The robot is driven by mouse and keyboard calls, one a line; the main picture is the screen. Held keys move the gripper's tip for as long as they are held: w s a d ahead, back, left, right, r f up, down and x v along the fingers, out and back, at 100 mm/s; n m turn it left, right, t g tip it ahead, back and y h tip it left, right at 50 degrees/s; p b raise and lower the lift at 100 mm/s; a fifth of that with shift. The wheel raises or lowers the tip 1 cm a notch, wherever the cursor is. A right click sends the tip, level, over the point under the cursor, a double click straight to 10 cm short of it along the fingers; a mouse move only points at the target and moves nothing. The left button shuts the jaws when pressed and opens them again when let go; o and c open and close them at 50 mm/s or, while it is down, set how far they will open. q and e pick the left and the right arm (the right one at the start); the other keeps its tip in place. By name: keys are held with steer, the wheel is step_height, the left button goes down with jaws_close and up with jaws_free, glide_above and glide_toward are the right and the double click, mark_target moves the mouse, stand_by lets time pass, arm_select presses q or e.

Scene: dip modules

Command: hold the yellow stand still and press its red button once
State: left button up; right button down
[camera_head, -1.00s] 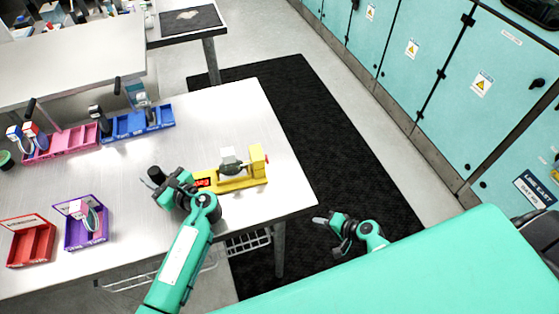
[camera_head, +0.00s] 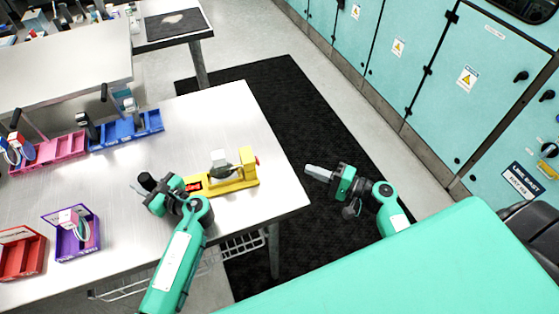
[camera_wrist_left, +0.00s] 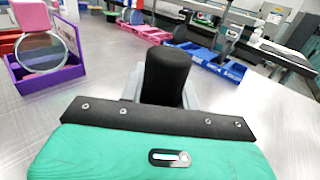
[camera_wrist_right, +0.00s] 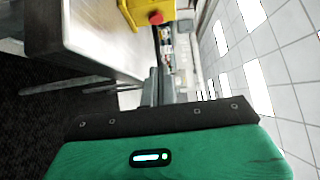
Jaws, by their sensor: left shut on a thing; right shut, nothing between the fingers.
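The yellow stand (camera_head: 232,186) lies near the table's right edge, with a grey-green part on it and a red label at its left end. Its red button (camera_head: 257,161) is on the upright block at the right end. The right wrist view also shows the button (camera_wrist_right: 156,18) on the yellow block (camera_wrist_right: 138,9). My left gripper (camera_head: 148,187) is shut on a black knob (camera_wrist_left: 165,76) at the stand's left end. How the knob joins the stand is hidden. My right gripper (camera_head: 309,170) is shut and empty, right of the button and apart from it, past the table edge.
Red (camera_head: 22,254), purple (camera_head: 78,243), pink (camera_head: 48,154) and blue (camera_head: 126,133) trays stand on the table's left side. A black mat (camera_head: 290,115) covers the floor beyond the table's right edge. Teal cabinets (camera_head: 440,80) stand at the right. The tabletop behind the stand is clear.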

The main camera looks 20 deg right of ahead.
mark_target(257, 161)
steer(key=x, duration=0.9)
steer(key=shift+w, duration=0.2)
steer(key=a, duration=0.3)
steer(key=shift+w+a, duration=0.25)
steer(key=shift+w, duration=0.05)
steer(key=shift+a, duration=0.5)
